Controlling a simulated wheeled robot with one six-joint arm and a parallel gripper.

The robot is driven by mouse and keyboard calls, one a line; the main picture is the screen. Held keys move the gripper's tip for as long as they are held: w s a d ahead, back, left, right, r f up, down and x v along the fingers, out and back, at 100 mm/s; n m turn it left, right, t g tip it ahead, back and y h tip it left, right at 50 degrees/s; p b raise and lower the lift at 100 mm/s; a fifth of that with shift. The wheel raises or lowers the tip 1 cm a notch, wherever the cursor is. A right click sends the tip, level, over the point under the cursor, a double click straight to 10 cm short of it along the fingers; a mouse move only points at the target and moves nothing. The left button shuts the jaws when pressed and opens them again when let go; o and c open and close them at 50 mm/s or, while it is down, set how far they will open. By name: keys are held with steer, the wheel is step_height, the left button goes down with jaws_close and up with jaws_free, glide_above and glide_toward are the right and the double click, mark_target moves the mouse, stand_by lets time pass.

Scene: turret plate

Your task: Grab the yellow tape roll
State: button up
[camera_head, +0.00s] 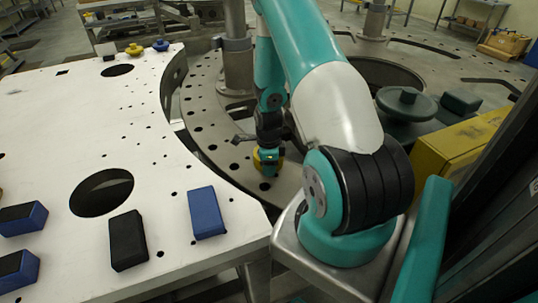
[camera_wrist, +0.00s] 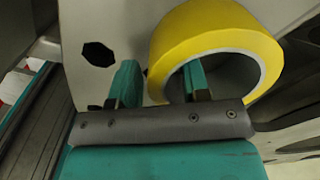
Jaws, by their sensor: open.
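The yellow tape roll (camera_wrist: 225,28) is large in the wrist view, at the upper right, with its pale inner ring and open hole showing. My gripper (camera_wrist: 162,68) is open. Its right finger shows within the roll's hole and its left finger is outside, so the roll's near left wall lies between them. I cannot tell whether either finger touches it. In the head view the roll (camera_head: 258,162) is at the grey perforated turret plate (camera_head: 212,125), partly hidden by my gripper (camera_head: 268,150).
A white perforated table (camera_head: 90,140) fills the left. It bears a blue block (camera_head: 206,212), a black block (camera_head: 127,240) and blue-and-black blocks (camera_head: 22,218) at the left edge. A grey column (camera_head: 238,60) stands behind my arm. A yellow box (camera_head: 455,150) is at the right.

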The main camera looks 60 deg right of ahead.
steer(key=shift+f, duration=0.25)
jaws_close()
steer(key=shift+r, duration=0.1)
